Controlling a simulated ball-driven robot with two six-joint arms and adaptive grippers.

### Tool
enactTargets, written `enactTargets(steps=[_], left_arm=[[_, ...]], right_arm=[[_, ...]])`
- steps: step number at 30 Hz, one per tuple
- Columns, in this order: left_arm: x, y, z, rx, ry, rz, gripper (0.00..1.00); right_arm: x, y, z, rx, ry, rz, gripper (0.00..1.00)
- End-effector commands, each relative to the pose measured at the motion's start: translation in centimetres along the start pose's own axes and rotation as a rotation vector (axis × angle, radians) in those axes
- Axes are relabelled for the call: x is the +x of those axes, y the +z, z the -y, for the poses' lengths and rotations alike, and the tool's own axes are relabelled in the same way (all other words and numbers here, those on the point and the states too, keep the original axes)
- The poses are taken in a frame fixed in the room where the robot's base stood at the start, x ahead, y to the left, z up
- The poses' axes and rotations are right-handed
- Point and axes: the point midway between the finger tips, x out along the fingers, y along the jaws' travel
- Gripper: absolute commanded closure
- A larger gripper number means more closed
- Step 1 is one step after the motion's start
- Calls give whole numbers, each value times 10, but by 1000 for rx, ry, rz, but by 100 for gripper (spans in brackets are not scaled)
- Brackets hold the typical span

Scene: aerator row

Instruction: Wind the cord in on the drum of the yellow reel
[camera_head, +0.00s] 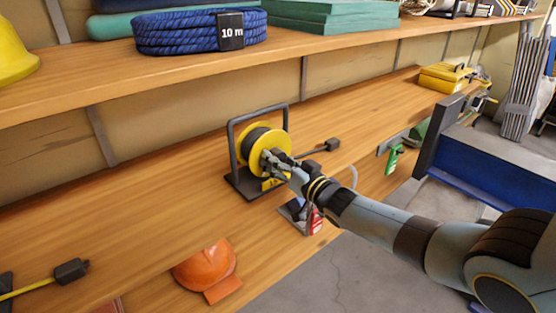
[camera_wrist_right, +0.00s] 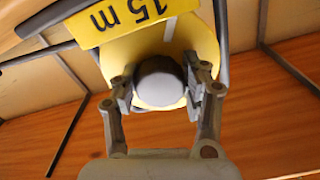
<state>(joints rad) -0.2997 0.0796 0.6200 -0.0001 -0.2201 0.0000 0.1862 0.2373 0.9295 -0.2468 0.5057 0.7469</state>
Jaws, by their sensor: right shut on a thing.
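The yellow reel (camera_head: 283,139) stands upright in its dark metal frame (camera_head: 232,140) on the middle wooden shelf. Dark cord (camera_head: 252,139) shows on its drum. A length of dark cord runs right along the shelf to a black plug-like end (camera_head: 331,146). My right gripper (camera_head: 272,163) is at the reel's near face. In the right wrist view the fingers (camera_wrist_right: 168,90) are shut on a round grey knob (camera_wrist_right: 159,80) in front of the yellow disc (camera_wrist_right: 195,38). A yellow tag (camera_wrist_right: 120,20) there reads "15 m". My left gripper is not in view.
The upper shelf (camera_head: 60,73) holds a coiled blue rope (camera_head: 180,32) marked 10 m and green boxes. A yellow case (camera_head: 440,78) lies at the far right of the reel's shelf.

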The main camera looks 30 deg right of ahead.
Motion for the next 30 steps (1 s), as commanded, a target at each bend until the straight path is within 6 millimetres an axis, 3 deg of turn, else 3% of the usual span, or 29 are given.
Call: enactTargets(steps=[11, 12, 18, 26, 30], left_arm=[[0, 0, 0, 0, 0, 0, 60], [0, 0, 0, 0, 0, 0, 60], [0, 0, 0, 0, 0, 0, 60], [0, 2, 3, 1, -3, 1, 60], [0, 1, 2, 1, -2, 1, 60]], right_arm=[[-2, 4, -1, 6, 3, 6, 86], [-2, 4, -1, 6, 3, 7, 53], [-1, 2, 0, 5, 2, 5, 30], [-2, 1, 0, 4, 1, 2, 30], [-16, 2, -1, 4, 2, 4, 30]])
